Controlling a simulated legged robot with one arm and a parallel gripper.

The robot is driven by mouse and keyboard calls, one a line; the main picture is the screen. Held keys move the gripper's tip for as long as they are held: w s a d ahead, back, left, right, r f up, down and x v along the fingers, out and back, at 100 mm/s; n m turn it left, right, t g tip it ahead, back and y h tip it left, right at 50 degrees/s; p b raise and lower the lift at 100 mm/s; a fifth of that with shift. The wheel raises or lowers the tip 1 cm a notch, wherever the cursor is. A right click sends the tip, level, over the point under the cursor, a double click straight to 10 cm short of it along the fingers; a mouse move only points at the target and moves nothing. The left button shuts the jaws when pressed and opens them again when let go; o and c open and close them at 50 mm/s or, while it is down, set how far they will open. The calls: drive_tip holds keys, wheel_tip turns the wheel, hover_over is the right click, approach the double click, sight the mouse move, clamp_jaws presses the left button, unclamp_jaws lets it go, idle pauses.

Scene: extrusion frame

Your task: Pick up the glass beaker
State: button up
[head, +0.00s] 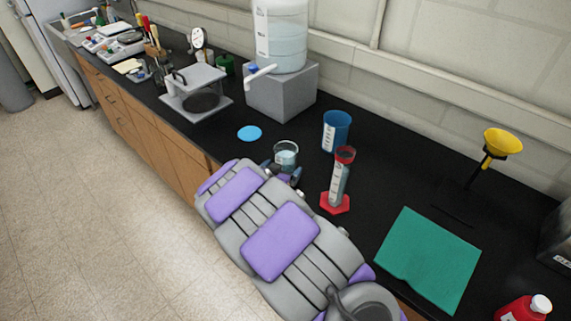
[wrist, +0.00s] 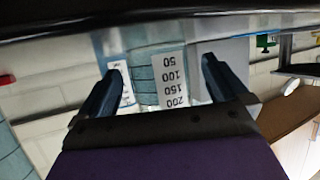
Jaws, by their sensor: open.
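The glass beaker (head: 286,153) stands on the black bench at the near edge, with clear liquid in it. Its lower part is hidden by my gripper (head: 284,174) in the head view. In the wrist view, the picture is upside down and the beaker's white scale label (wrist: 171,80) shows between the two dark fingers of my gripper (wrist: 163,65). The fingers are apart, one on each side of the beaker, with visible gaps. I cannot tell how far they reach around it.
A red-based cylinder (head: 339,182) and a blue beaker (head: 336,130) stand close on the right. A light-blue disc (head: 249,133) lies to the left. Behind are a grey block (head: 281,92) with a carboy (head: 280,38). A green cloth (head: 428,258) lies at right.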

drive_tip(key=shift+x, duration=1.05)
drive_tip(key=shift+d, duration=0.1)
drive_tip(key=shift+c, duration=0.5)
drive_tip(key=c, duration=1)
drive_tip(key=shift+o, duration=0.2)
